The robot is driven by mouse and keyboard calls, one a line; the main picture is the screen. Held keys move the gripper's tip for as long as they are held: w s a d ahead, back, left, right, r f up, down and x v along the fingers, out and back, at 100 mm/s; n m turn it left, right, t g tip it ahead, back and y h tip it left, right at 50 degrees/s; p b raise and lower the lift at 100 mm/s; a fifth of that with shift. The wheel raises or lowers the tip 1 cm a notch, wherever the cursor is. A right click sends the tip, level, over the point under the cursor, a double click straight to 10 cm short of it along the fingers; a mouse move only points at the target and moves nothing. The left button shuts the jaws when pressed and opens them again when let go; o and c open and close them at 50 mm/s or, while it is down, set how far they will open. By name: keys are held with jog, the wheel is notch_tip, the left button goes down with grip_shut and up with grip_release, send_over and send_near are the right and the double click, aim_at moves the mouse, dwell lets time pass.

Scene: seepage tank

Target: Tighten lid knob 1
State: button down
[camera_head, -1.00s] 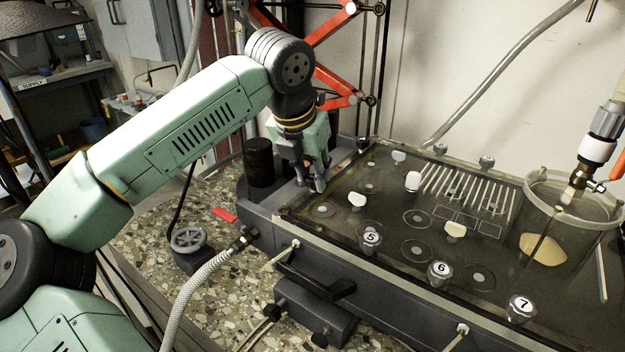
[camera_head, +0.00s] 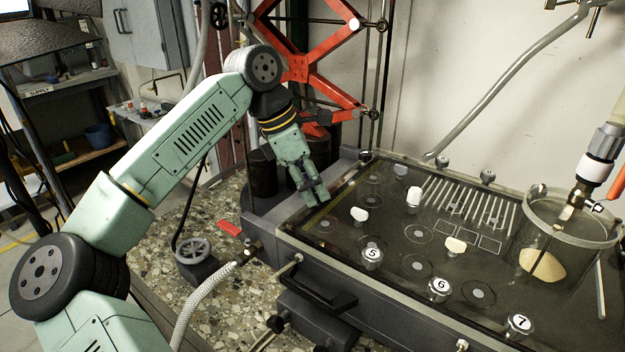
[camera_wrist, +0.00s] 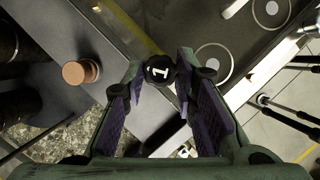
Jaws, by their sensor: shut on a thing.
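Lid knob 1 (camera_wrist: 160,70), a dark round cap with a white "1", sits between the fingertips of my gripper (camera_wrist: 158,80) in the wrist view. The gripper is shut on it, one purple-padded finger on each side. In the head view my gripper (camera_head: 318,198) leans down over the left end of the tank lid (camera_head: 335,238), and it hides the knob there. Whether the knob is seated on the lid is hard to tell. Knobs 5 (camera_head: 372,256), 6 (camera_head: 439,289) and 7 (camera_head: 519,325) stand along the near edge of the lid.
White wing-like pieces (camera_head: 359,214) stand on the lid. A clear cylinder (camera_head: 565,240) stands at the right. A dark handle (camera_head: 315,290) juts from the tank's front. A copper-topped post (camera_wrist: 80,72) is left of the gripper in the wrist view. A red lift (camera_head: 300,65) stands behind.

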jog(key=m+g+p, duration=0.1)
jog(key=m, duration=0.2)
jog(key=m+g+p, duration=0.1)
jog(key=m, duration=0.1)
jog(key=shift+w+m, duration=0.2)
jog(key=shift+m, duration=0.2)
jog(key=shift+y, duration=0.3)
jog(key=shift+g, duration=0.3)
jog(key=c, duration=1.3)
grip_release()
jog(key=v, duration=1.2)
